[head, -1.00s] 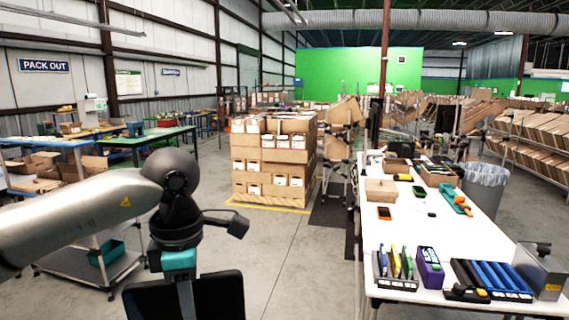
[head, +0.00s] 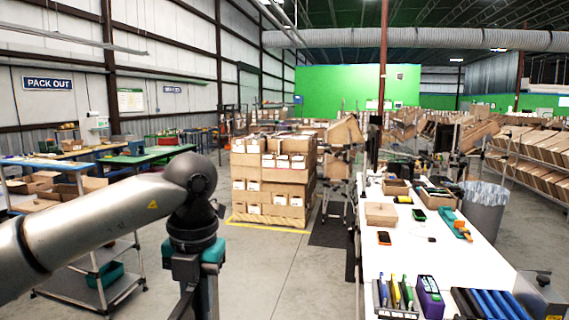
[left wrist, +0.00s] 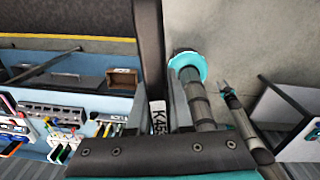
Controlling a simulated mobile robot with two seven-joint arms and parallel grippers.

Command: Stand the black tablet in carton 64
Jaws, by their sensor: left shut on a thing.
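My left gripper (head: 195,285) hangs down at the lower left of the head view. Its fingertips are cut off by the bottom edge. In the left wrist view a dark upright strip (left wrist: 150,50) in front of the camera looks like the tablet seen nearly edge-on. Tilted cartons (head: 530,165) fill racks at the right of the head view, but no number is readable, so I cannot tell which is carton 64.
A white table (head: 455,255) with boxes, tools and blue-slotted holders runs along the right. A pallet of stacked cartons (head: 275,185) stands mid-floor, with clear concrete before it. A grey bin (head: 485,210) stands beside the table. A cart (head: 100,290) is at lower left.

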